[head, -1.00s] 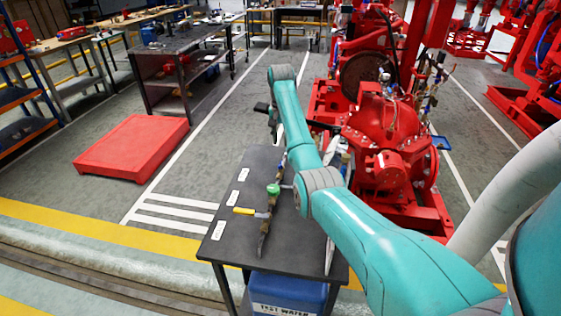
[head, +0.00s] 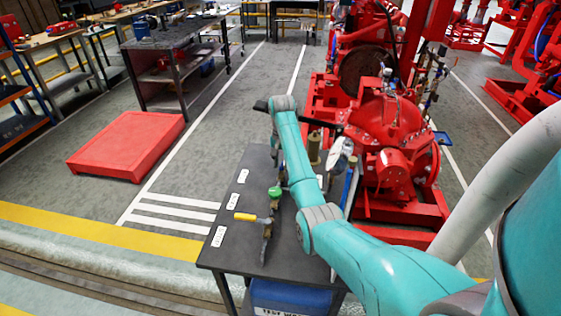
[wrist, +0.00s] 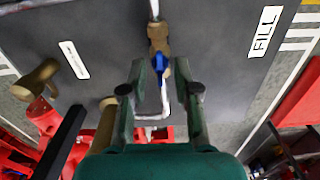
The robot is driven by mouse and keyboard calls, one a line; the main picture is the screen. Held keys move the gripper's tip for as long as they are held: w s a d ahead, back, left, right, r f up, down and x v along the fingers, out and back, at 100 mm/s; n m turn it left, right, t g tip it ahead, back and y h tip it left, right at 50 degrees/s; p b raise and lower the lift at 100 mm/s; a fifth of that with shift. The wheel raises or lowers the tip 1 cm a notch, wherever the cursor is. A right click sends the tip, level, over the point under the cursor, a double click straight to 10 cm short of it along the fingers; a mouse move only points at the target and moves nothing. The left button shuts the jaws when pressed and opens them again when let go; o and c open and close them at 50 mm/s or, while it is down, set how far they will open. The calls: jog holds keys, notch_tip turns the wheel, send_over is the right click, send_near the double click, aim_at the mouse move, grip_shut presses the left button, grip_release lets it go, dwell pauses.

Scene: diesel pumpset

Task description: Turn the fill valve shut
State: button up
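A brass valve (wrist: 158,38) with a blue handle (wrist: 160,64) sits on a pipe over the dark table (head: 250,255). It lies close to the FILL label (wrist: 264,31). Whether a finger touches the handle I cannot tell. In the head view my arm hides the gripper and this valve. A green-handled valve (head: 275,191) and a yellow-handled valve (head: 245,217) stand nearer on the same table.
Brass fittings (wrist: 40,72) stand at the left of the wrist view. A red pump (head: 385,130) is right of the table. A red platform (head: 127,145) lies on the floor at left. A blue container (head: 290,293) is under the table. The floor between the platform and the table is clear.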

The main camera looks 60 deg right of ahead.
jog(key=shift+c, duration=0.3)
grip_shut()
jog(key=shift+m, duration=0.4)
jog(key=m, duration=0.7)
jog(key=shift+m, duration=0.3)
jog(key=m, duration=0.4)
jog(key=shift+m, duration=2.4)
